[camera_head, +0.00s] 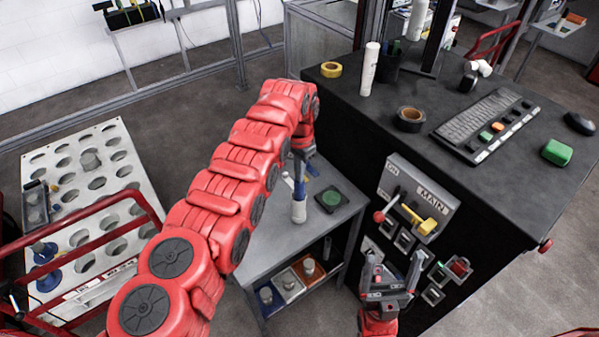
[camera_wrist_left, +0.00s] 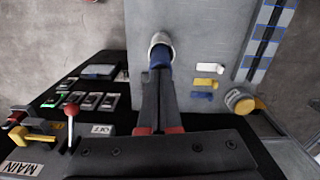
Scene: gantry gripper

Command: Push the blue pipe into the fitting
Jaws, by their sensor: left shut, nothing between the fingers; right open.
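The blue pipe (camera_wrist_left: 160,56) shows as a short blue piece at the mouth of a white fitting (camera_wrist_left: 161,39) in the left wrist view. In the head view the white fitting (camera_head: 299,212) stands upright on the grey table, with the blue pipe (camera_head: 299,190) at its top. My left gripper (camera_wrist_left: 159,74) is shut, with its fingertips close against the blue pipe's end. I cannot tell whether they touch, or how deep the pipe sits. My right gripper (camera_head: 394,268) is open and empty in front of the black cabinet.
A square pad with a green disc (camera_head: 331,198) lies right of the fitting. Small white, yellow and blue pieces (camera_wrist_left: 202,96) lie nearby. The black cabinet (camera_head: 450,90) with its MAIN lever panel (camera_head: 419,198) stands close on the right. A perforated white rack (camera_head: 90,200) is at left.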

